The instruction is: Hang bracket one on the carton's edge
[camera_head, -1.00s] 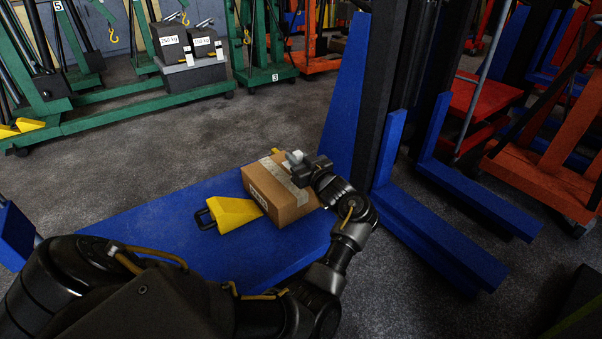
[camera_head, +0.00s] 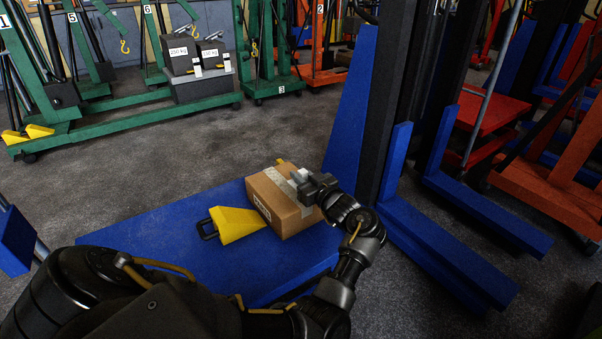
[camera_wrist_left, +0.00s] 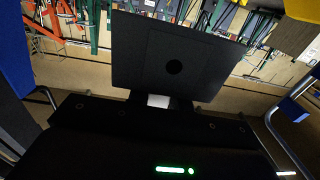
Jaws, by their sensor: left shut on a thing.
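The brown carton (camera_head: 268,194) with a pale tape strip stands on the blue platform (camera_head: 150,228). My left gripper (camera_head: 304,181) is at the carton's upper right side in the head view, shut on a small grey-white piece (camera_head: 299,176), apparently bracket one. The piece shows at the carton's top; whether it touches the edge cannot be told, and the fingers hide part of it. The left wrist view shows mostly a dark plate and black surfaces; the bracket cannot be made out there. My right gripper is out of view.
A yellow wedge (camera_head: 236,223) with a black handle lies against the carton's left side. A blue upright (camera_head: 350,100) with a dark mast stands just behind the carton. Blue legs (camera_head: 445,250) run along the floor to the right. Open grey floor lies behind the platform.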

